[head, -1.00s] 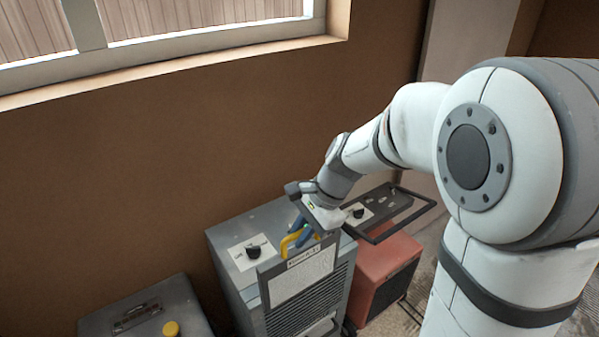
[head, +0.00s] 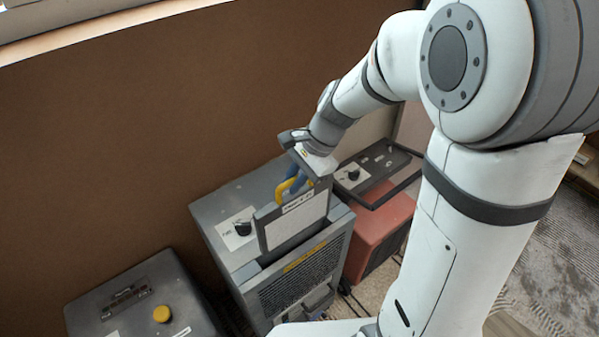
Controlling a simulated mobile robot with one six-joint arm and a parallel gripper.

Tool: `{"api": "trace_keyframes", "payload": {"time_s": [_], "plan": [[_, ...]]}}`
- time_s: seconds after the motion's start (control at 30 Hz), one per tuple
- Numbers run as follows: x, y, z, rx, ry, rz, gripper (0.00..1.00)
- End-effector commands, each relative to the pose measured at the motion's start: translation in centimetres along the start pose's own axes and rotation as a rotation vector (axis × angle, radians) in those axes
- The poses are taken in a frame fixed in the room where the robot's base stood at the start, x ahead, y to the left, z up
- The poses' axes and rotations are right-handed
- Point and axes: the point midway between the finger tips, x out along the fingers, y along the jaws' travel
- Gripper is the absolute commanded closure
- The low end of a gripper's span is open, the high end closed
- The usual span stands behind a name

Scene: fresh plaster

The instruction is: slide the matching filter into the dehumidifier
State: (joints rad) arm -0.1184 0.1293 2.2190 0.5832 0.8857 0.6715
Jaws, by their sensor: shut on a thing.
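The grey dehumidifier (head: 225,205) stands below my arm in the head view, with a dark knob (head: 243,228) on its top and a louvred front. A grey-framed filter (head: 292,228) with a pale face, a label strip along its top and a yellow handle (head: 287,191) stands upright at the front of its top. The filter's lower edge is hidden behind the front rim, seemingly inside the top slot; most of its face still shows above. My gripper (head: 297,180), with blue fingers, is shut on the yellow handle. The label is too small to read.
A red heater-like unit (head: 378,232) with a dark top and frame handle stands close on the right. A low grey case (head: 140,290) with a yellow knob (head: 162,313) stands at lower left. The brown wall is close behind.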

Motion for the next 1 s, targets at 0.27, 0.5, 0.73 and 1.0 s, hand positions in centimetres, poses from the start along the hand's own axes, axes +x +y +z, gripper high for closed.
{"api": "trace_keyframes", "payload": {"time_s": [0.27, 0.5, 0.73, 1.0], "plan": [[1.7, 0.3, -0.5, -0.006, -0.001, 0.002, 1.0], [3.2, 0.6, -1.1, -0.006, 0.0, 0.001, 1.0], [4.4, 0.9, -1.6, -0.006, 0.0, 0.001, 1.0], [5.9, 1.2, -2.1, -0.007, -0.001, 0.002, 1.0]]}}
